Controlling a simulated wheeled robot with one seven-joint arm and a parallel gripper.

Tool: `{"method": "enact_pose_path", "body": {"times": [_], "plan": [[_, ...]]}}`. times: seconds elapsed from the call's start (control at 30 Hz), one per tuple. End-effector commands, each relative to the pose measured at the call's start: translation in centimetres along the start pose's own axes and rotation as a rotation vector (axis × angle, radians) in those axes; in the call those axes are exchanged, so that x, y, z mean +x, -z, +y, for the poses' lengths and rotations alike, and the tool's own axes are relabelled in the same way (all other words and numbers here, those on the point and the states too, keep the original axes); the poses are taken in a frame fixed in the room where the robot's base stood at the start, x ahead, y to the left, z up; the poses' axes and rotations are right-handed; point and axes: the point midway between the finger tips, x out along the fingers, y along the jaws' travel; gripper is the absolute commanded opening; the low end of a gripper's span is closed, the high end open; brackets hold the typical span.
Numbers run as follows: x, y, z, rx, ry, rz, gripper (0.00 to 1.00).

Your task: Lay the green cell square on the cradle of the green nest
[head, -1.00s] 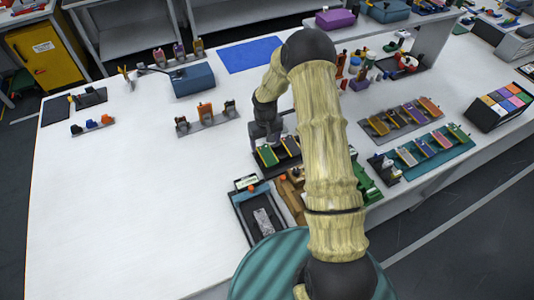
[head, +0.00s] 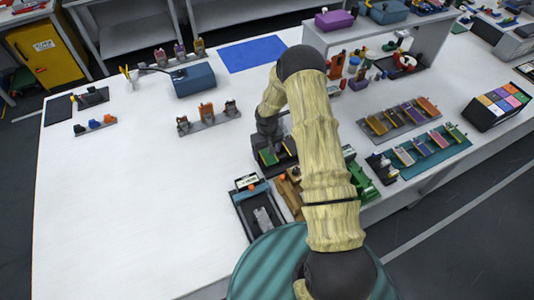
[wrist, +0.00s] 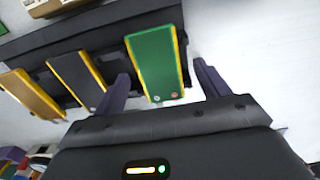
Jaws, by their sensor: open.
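The green cell (wrist: 156,65) stands in a dark holder in the wrist view, with yellow edges and two round tabs at its near end. It also shows in the head view (head: 267,157), partly hidden by my arm. My gripper (wrist: 160,72) is open, with one dark purple finger on each side of the green cell, apart from it as far as I can see. In the head view my gripper (head: 268,140) is over the cell holder. I cannot tell surely which fixture is the green nest; a green fixture (head: 363,187) shows right of my arm, partly hidden.
A dark-faced cell (wrist: 77,80) and an orange-yellow cell (wrist: 30,93) sit left of the green one in the same holder. A teal board (head: 437,160) with several coloured pieces lies right. The table's left side is mostly clear.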

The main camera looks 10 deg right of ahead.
Motion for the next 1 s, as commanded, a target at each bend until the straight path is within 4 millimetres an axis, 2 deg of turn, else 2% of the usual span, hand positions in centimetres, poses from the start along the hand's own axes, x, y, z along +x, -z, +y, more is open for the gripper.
{"method": "enact_pose_path", "body": {"times": [0.4, 0.47, 0.63, 0.67, 1.0], "plan": [[-0.04, 0.03, 0.02, 0.000, 0.000, 0.001, 0.75], [-0.04, 0.03, 0.02, 0.000, 0.000, 0.001, 0.65], [-0.05, 0.03, 0.02, 0.000, 0.000, 0.001, 0.31], [-0.05, 0.03, 0.02, 0.000, 0.000, 0.001, 0.29], [-0.34, 0.10, 0.04, 0.000, 0.000, 0.003, 0.29]]}}
